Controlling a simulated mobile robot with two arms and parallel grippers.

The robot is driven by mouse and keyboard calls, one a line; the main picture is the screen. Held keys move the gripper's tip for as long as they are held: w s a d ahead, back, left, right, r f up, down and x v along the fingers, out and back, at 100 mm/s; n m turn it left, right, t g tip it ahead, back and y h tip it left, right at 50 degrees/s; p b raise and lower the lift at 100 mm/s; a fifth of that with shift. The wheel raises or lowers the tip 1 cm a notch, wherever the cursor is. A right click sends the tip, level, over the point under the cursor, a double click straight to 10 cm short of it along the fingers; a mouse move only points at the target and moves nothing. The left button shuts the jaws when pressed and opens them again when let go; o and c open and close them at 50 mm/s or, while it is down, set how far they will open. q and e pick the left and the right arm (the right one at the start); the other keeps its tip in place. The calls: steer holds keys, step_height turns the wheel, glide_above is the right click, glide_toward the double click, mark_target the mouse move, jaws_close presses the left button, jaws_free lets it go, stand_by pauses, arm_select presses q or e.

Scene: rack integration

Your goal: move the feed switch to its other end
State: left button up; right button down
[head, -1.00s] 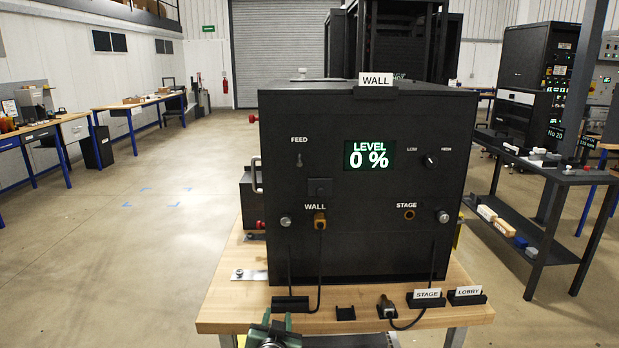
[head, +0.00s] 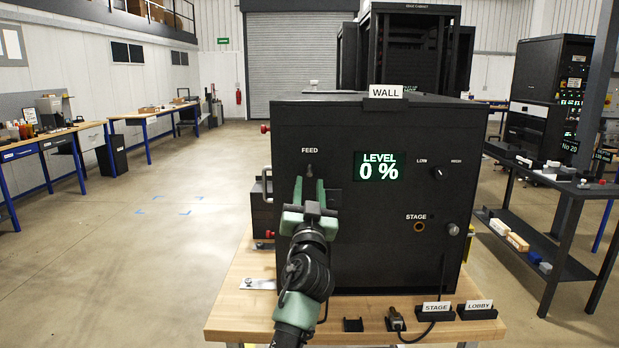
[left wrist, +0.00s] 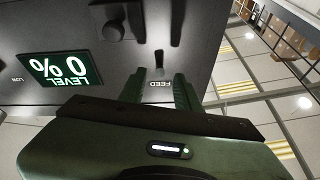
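The feed switch (head: 309,171) is a small dark lever under the FEED label on the front of the black unit (head: 345,130). My left gripper (head: 309,185) is in front of the panel, its green fingers apart at and just below the switch. In the left wrist view, which sees the panel upside down, the switch (left wrist: 158,60) stands clear of the fingers of the left gripper (left wrist: 160,80), with nothing between them. I cannot tell which end the lever is at. The display (head: 381,170) reads LEVEL 0 %. My right gripper is not in view.
The unit stands on a wooden bench (head: 240,310). A STAGE socket (head: 419,226), a LOW/HIGH knob (head: 438,172) and a lower knob (head: 453,229) are to the right. A cable plug (head: 396,320) and labelled holders line the front edge.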

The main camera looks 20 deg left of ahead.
mark_target(310, 176)
arm_select(q)
steer(key=shift+x, duration=1.65)
jaws_close()
steer(key=shift+r+p, duration=0.1)
steer(key=shift+p, duration=0.35)
step_height(310, 176, up, 3)
steer(key=g+h+p, duration=0.1)
steer(key=g+p, duration=0.2)
steer(key=p, duration=0.7)
steer(key=g+p, duration=0.3)
steer(key=p, duration=0.7)
steer(key=shift+s+h+p, duration=0.15)
steer(key=shift+h+p, duration=0.15)
steer(key=shift+h, duration=0.1)
steer(key=shift+r+g+p, duration=0.1)
steer(key=shift+g+p, duration=0.2)
steer(key=shift+g, duration=0.4)
steer(key=shift+r+g+h, duration=0.2)
steer(key=shift+g+h, duration=0.2)
steer(key=shift+g, duration=0.5)
jaws_free()
